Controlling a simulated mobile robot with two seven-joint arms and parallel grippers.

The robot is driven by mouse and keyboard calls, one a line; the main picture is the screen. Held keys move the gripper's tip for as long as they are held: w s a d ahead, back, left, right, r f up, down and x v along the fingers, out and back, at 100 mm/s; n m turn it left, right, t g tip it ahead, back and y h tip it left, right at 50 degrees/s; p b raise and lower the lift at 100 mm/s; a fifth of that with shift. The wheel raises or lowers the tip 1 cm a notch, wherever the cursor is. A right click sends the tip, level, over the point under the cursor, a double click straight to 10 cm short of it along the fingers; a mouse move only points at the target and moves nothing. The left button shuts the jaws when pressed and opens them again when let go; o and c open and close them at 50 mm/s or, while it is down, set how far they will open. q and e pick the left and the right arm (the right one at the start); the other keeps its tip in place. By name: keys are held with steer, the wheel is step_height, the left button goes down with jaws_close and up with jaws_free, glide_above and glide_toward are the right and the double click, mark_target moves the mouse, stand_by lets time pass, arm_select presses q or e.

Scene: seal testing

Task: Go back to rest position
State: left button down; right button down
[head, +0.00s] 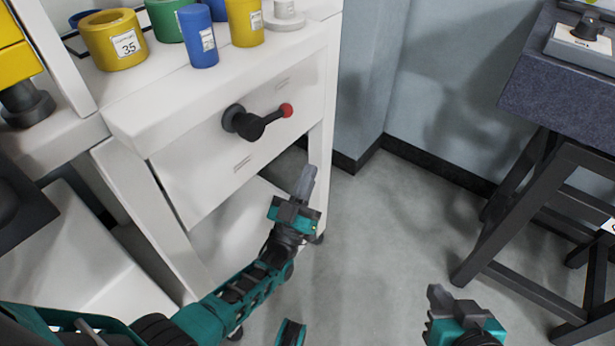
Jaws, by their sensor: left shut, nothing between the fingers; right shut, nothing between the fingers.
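My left gripper (306,184) is in the middle of the head view, its arm coming in from the lower left. Its grey fingers are together and empty, pointing up in the picture, in front of the white cabinet's lower right side. My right gripper (437,294) is at the bottom, right of the middle, over the grey floor. Its fingers are shut and hold nothing. Most of my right arm is out of view.
A white cabinet (290,85) has a black handle with a red knob (286,110). Yellow, green and blue cylinders stand on top, including a yellow one marked 35 (113,40). A dark table (555,100) stands at right. The floor (390,215) between is clear.

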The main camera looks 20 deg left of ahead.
steer(key=shift+s+f, duration=0.2)
stand_by(0.3)
